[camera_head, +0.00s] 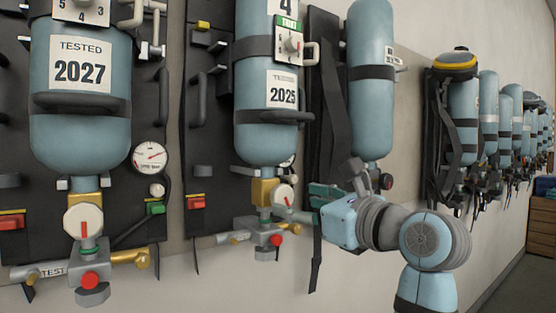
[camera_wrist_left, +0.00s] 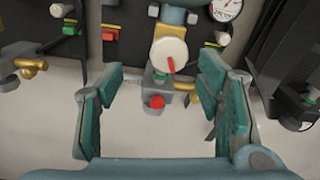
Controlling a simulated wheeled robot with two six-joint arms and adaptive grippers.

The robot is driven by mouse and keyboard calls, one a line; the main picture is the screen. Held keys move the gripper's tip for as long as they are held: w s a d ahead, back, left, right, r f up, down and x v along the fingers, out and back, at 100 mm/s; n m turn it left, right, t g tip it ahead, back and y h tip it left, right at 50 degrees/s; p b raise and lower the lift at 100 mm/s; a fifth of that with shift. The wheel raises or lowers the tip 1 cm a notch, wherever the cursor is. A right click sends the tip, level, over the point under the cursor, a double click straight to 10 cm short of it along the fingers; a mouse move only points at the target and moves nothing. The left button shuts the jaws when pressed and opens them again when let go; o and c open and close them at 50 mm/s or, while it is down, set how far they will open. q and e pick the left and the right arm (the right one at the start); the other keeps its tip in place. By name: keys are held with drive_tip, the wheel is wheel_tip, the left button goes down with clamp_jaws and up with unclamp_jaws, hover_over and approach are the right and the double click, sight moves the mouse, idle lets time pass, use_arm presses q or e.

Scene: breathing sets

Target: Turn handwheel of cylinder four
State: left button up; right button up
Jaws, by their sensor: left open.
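Cylinder four (camera_head: 262,125) is a blue-grey cylinder with a "4" sign and a 2025 test label. Its handwheel (camera_head: 285,197) is a pale round wheel with a red line, below the cylinder. In the left wrist view the handwheel (camera_wrist_left: 170,56) appears between and beyond the fingers, its red line pointing down and slightly right. My left gripper (camera_head: 314,203) is to the right of the handwheel, partly hidden by its own wrist. In the left wrist view both green fingers (camera_wrist_left: 163,100) are wide apart with nothing held. I see no contact with the handwheel. My right gripper is not in view.
A red knob (camera_wrist_left: 153,102) and brass fitting sit below the handwheel. A pressure gauge (camera_wrist_left: 226,9) is above right. Cylinder five (camera_head: 80,125) hangs left, another cylinder (camera_head: 371,110) right. Several more line the wall. A wooden cabinet (camera_head: 541,225) stands at far right.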

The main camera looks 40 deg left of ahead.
sight(285, 199)
use_arm(q)
drive_tip(key=w+a+p, duration=0.1)
drive_tip(key=p, duration=0.1)
drive_tip(key=w+p, duration=0.1)
drive_tip(key=p, duration=0.1)
drive_tip(key=shift+w+a+r, duration=0.2)
drive_tip(key=shift+a, duration=0.15)
drive_tip(key=x, duration=0.3)
drive_tip(key=f+b+x, duration=0.1)
drive_tip(key=shift+s+a, duration=0.25)
drive_tip(key=shift+a, duration=0.6)
drive_tip(key=shift+w, duration=0.2)
drive_tip(key=shift+c, duration=1.1)
drive_tip(key=c, duration=0.9)
drive_tip(key=m+p, duration=0.4)
drive_tip(key=shift+r+p, duration=0.4)
drive_tip(key=shift+c, duration=0.2)
drive_tip(key=shift+s+f+m, duration=0.1)
drive_tip(key=shift+f+m, duration=0.05)
drive_tip(key=shift+m, duration=0.45)
drive_tip(key=shift+f, duration=0.2)
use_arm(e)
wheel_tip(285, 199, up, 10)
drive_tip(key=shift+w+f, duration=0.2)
